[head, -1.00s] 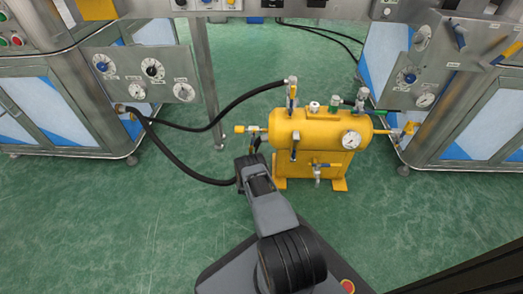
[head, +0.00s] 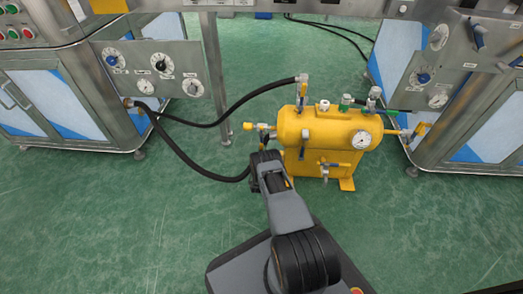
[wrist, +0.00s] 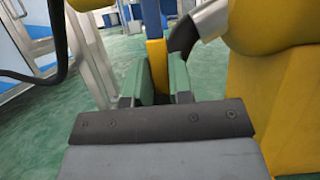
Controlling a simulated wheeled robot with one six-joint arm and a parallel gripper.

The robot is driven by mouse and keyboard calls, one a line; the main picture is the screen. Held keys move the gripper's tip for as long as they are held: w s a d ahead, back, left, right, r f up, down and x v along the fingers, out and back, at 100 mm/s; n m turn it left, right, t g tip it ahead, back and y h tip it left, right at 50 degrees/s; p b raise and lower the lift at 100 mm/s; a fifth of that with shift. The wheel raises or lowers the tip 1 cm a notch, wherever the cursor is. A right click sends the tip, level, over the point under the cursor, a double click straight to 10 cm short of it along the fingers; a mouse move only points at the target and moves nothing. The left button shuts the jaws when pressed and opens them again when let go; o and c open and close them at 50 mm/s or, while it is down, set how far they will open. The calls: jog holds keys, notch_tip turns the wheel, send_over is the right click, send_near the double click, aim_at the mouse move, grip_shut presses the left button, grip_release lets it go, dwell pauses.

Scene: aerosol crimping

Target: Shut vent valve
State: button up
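The yellow tank (head: 325,135) stands on the floor with several small valves and a round gauge (head: 361,140). A valve with a yellow end (head: 247,126) sticks out of its left side. My gripper (wrist: 162,80) is at this left side, and its tip is mostly hidden by my arm in the head view. In the wrist view, a lever with a blue upper part and a yellow lower part (wrist: 157,66) stands between my two green fingers. No clear gap shows beside it, but I cannot tell whether the fingers press on it. The tank's yellow side (wrist: 285,95) is close on the right.
A black hose (head: 225,117) runs from the tank's top to the left cabinet (head: 75,100), and another loops near my arm. A panel with dials (head: 150,70) hangs at left. A second cabinet (head: 470,135) stands at right. The green floor in front is clear.

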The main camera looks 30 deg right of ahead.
jog(key=o, duration=0.4)
jog(key=shift+s, duration=0.1)
jog(key=p+v, duration=0.3)
jog(key=v, duration=1)
jog(key=shift+s+a+f+p, duration=0.15)
jog(key=shift+a+f+p, duration=0.05)
jog(key=shift+p, duration=0.1)
jog(key=shift+r, duration=0.1)
